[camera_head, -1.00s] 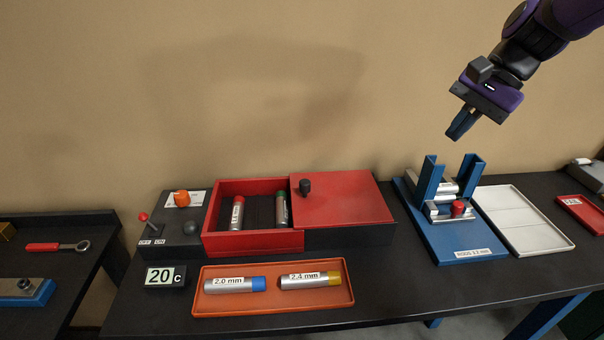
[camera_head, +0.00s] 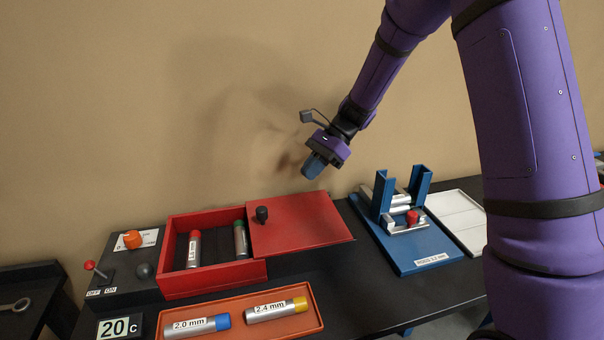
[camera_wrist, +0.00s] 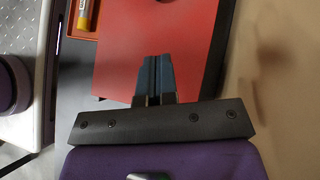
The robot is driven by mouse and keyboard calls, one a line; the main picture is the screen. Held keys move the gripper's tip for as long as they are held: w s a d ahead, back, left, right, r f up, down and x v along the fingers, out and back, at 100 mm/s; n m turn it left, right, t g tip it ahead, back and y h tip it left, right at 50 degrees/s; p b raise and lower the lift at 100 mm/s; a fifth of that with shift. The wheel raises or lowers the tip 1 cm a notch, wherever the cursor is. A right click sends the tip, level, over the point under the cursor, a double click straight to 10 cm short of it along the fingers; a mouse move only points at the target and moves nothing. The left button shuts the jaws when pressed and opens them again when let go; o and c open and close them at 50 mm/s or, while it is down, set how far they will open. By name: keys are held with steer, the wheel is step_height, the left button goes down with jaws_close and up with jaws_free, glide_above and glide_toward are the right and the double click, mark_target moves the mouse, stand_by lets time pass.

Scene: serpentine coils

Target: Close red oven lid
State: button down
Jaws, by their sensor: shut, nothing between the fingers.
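The red oven lid (camera_head: 305,225) is slid to the right, leaving the left part of the red oven box (camera_head: 213,279) open. The lid's black knob (camera_head: 262,214) stands near its left edge. Inside the open box are a red-capped cylinder (camera_head: 194,248) and a green-capped cylinder (camera_head: 240,239). My gripper (camera_head: 313,168) is shut and empty, in the air above the lid's back edge and right of the knob.
An orange tray (camera_head: 318,326) with two cylinders lies in front of the oven. A control panel (camera_head: 134,262) with a lever and an orange dial is at its left. A blue fixture (camera_head: 415,244) with upright posts stands at the right.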

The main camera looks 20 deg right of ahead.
mark_target(277, 218)
steer(key=x, duration=0.8)
steer(key=shift+s+a+r, duration=0.1)
steer(key=shift+s+a, duration=0.1)
steer(key=shift+a, duration=0.35)
steer(key=shift+s+a, duration=0.2)
steer(key=shift+a, duration=0.35)
steer(key=shift+s+a, duration=0.15)
steer(key=shift+a, duration=0.5)
steer(key=a, duration=1.9)
steer(key=shift+a, duration=0.6)
steer(key=shift+s+a, duration=0.1)
steer(key=shift+s, duration=0.05)
